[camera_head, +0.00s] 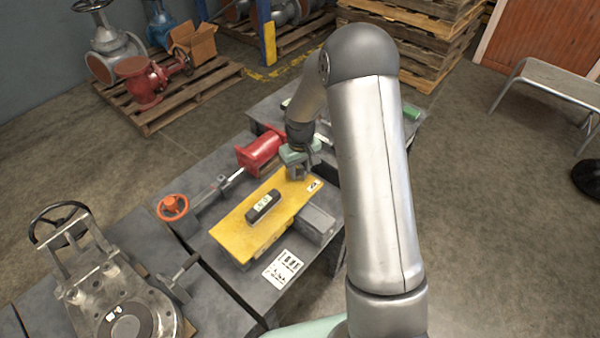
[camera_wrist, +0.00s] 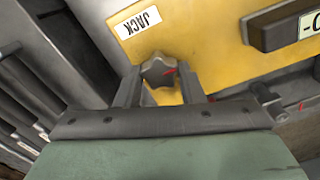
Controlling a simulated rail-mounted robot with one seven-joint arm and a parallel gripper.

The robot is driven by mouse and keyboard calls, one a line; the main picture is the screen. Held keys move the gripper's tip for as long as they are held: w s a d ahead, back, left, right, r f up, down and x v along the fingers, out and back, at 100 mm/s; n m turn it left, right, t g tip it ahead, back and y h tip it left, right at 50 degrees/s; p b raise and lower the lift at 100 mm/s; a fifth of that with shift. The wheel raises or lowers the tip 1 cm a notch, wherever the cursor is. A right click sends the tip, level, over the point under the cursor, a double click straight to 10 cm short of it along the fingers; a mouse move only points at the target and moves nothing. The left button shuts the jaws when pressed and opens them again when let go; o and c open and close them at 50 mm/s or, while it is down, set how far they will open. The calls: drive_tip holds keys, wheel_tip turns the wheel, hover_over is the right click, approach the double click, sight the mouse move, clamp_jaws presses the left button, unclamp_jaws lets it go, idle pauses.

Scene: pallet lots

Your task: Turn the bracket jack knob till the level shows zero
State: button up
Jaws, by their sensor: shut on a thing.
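The jack knob (camera_wrist: 158,70) is a grey lobed knob with a red mark, beside the white JACK label (camera_wrist: 138,22) on the yellow bracket in the wrist view. My gripper (camera_wrist: 160,88) is shut on the knob, one finger on each side. In the head view my gripper (camera_head: 299,172) is at the far end of the yellow bracket (camera_head: 235,237), and the knob is hidden there. The level (camera_head: 263,206) is a dark bar on top of the bracket. Its corner shows in the wrist view (camera_wrist: 285,25). Its reading is too small or cut off to tell.
A red cylinder (camera_head: 260,152) with a rod and an orange handwheel (camera_head: 173,207) lie left of the bracket. A grey block (camera_head: 316,222) sits at its right and a printed card (camera_head: 283,269) in front. A large valve (camera_head: 110,300) stands at the lower left.

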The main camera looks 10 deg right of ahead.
sight(300, 172)
drive_tip(key=m+b, duration=0.2)
drive_tip(key=m, duration=0.2)
drive_tip(key=shift+m, duration=0.4)
idle(0.4)
drive_tip(key=o, duration=1)
wheel_tip(300, 172, up, 17)
drive_tip(key=shift+r, duration=0.2)
